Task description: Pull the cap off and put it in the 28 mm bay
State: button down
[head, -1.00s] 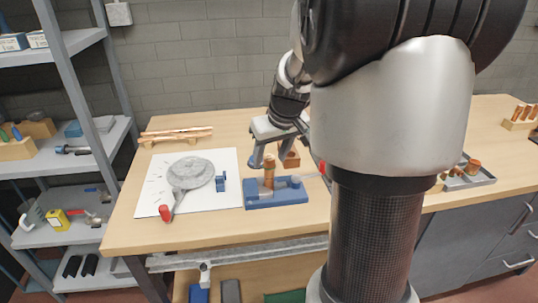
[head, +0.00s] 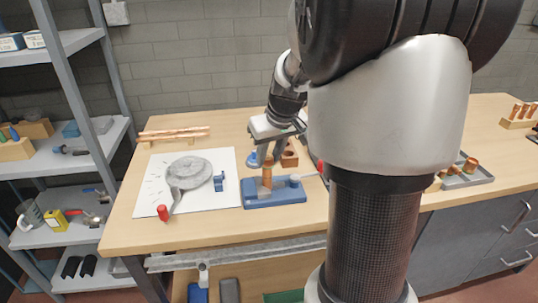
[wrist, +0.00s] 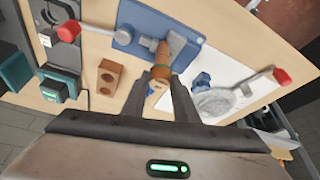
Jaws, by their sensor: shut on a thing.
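A copper tube (head: 267,180) stands upright in a blue fixture (head: 290,196) on the bench. In the wrist view the blue fixture (wrist: 133,22) is at the top, with the tube (wrist: 160,52) rising from it towards me. My gripper (wrist: 163,76) is shut on the cap (wrist: 159,73) at the tube's near end; in the head view my gripper (head: 266,160) is at the tube's top. The cap looks still in line with the tube, and the fingers partly hide it. A wooden block with two round holes (wrist: 108,78) stands beside the fixture; its bay sizes cannot be read.
A white sheet (head: 150,196) with a grey disc tool (head: 188,173) and a small blue part (head: 219,182) lies left of the fixture. Copper pipes (head: 175,135) lie at the back left. A grey tray (head: 468,181) with copper fittings is at the right.

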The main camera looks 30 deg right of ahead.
aim_at(268, 158)
jog(key=shift+r+p, duration=0.5)
jog(key=shift+r, duration=0.3)
dwell(1.0)
jog(key=shift+r+p, duration=1.4)
jog(key=shift+r, duration=0.7)
